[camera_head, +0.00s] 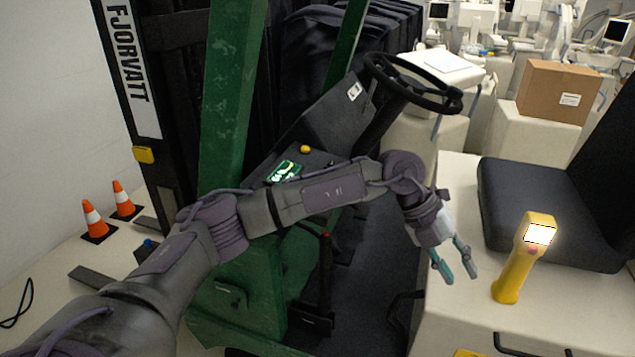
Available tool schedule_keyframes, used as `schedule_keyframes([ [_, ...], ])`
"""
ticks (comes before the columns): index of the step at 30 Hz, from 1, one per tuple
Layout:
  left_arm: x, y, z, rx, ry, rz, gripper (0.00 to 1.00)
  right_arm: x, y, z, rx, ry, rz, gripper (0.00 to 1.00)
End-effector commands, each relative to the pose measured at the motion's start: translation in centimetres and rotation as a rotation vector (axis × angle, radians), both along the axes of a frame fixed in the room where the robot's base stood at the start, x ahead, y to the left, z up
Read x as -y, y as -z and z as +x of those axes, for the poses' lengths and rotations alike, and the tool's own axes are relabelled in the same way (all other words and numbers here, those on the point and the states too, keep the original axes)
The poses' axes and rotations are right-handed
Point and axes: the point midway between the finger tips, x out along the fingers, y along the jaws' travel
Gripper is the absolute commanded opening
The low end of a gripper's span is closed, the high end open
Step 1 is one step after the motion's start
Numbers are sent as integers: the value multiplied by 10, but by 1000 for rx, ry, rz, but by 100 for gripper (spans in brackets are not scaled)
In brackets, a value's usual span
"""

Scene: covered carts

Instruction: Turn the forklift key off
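The forklift (228,100) stands in front of me, with a green mast frame, a dark dash panel (335,120) and a black steering wheel (412,82). A small lit display (284,171) and a yellow round knob (305,149) sit on the panel. I cannot make out the key; my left arm crosses in front of part of the panel. My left gripper (460,276) points down, right of the panel and below the steering wheel, with its fingers apart and nothing between them. My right gripper is out of view.
A lever with a red tip (326,270) stands below my arm. Orange cones (94,220) are on the left floor. A cardboard box (557,90) and covered carts fill the back.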

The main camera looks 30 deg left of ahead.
Motion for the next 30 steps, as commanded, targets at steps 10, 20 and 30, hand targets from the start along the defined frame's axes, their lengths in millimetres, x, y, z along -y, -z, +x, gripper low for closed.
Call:
schedule_keyframes([
  [10,-241,-128,28,48,-499,909,33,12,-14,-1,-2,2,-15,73],
  [20,-280,-138,23,37,-609,1013,33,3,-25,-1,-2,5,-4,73],
  [30,-307,-75,33,35,-604,1011,33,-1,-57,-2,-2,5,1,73],
])
